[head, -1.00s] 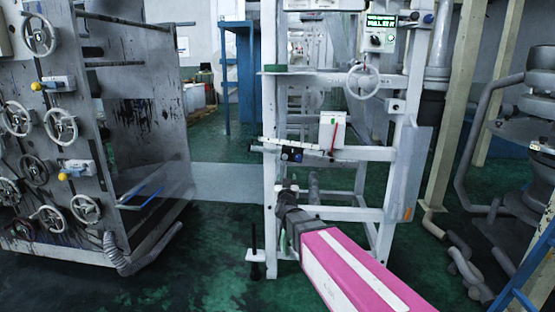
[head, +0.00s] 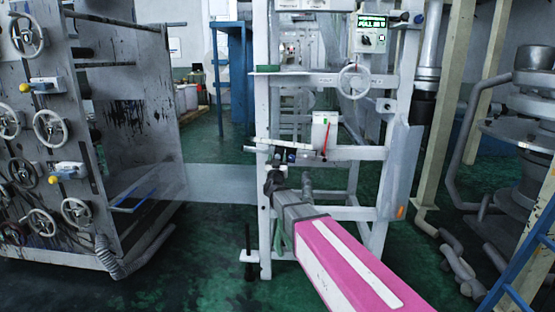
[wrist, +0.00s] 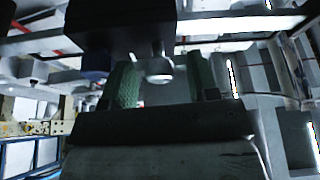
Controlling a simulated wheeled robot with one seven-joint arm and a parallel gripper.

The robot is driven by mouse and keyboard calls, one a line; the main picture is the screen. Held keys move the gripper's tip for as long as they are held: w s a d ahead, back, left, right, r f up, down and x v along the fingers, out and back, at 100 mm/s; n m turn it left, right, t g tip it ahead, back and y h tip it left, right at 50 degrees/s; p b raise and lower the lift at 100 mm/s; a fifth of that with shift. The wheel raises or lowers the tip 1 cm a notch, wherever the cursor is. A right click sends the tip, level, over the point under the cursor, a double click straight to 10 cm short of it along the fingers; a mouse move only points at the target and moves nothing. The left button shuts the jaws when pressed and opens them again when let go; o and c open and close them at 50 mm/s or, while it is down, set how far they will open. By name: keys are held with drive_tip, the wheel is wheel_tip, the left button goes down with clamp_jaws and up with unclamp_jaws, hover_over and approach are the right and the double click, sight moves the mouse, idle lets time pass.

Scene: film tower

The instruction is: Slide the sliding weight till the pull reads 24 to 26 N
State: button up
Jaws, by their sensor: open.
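The sliding weight, a dark block (wrist: 118,28), fills the top of the wrist view. A small pale round knob (wrist: 159,72) hangs below it. My gripper (wrist: 161,88) is open, with one green-padded finger on each side of the knob and gaps visible between. In the head view my gripper (head: 278,168) is just under the left part of the pale beam (head: 318,154), and the weight there is small and partly hidden. The readout (head: 372,23) shows green text starting with "PULL"; its number is too small to read surely.
A white box with a red pointer (head: 325,130) stands above the beam. A handwheel (head: 354,81) is higher on the white frame (head: 264,200). A grey panel with several handwheels (head: 75,150) stands left. Pipes (head: 455,245) and a blue ladder (head: 525,275) are right.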

drive_tip(key=shift+w+r, duration=0.25)
drive_tip(key=shift+w, duration=0.3)
clamp_jaws()
drive_tip(key=a, duration=0.6)
drive_tip(key=shift+w+r, duration=0.1)
drive_tip(key=shift+r, duration=0.25)
